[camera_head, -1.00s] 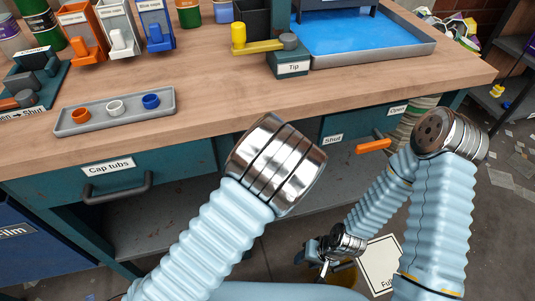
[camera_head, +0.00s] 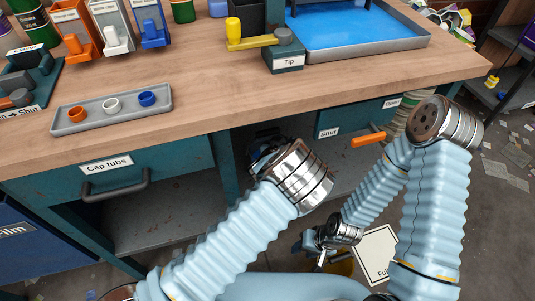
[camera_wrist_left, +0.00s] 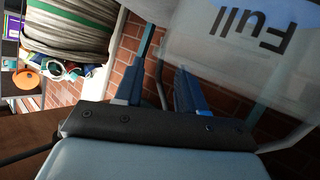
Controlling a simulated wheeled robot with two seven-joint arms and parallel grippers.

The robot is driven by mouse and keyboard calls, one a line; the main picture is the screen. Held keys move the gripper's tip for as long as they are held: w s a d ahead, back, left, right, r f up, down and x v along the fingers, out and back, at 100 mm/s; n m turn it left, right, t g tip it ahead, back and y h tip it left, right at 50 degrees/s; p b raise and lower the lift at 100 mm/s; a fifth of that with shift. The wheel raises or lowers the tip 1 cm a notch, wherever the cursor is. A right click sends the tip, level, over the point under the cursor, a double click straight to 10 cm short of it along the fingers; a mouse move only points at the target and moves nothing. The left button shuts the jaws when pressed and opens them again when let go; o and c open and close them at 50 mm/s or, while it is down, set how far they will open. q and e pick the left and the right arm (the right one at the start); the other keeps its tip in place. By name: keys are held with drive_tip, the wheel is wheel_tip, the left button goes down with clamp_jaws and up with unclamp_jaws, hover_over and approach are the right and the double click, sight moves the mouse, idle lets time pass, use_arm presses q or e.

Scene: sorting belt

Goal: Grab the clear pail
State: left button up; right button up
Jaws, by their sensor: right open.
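In the left wrist view, a clear, see-through pail (camera_wrist_left: 232,50) fills the upper right. Its "Full" lettering reads upside down, and brick shows around it. My left gripper (camera_wrist_left: 166,50) has its two blue fingers spread apart with nothing clearly held between them, close to the pail's left edge. In the head view, only a dark part of my left gripper (camera_head: 264,143) shows at the bench front, mostly hidden behind my silver wrist joint. Whether the pail shows in the head view, I cannot tell.
The wooden bench (camera_head: 215,95) holds a grey tray with three small tubs (camera_head: 112,108) and a blue-lined tray (camera_head: 350,35). An orange handle (camera_head: 368,140) sticks out from the bench front. A "Full" plate (camera_head: 378,258) lies low. A striped bundle (camera_wrist_left: 68,28) stands left in the wrist view.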

use_arm(q)
drive_tip(key=shift+w, duration=0.1)
clamp_jaws()
idle(1.4)
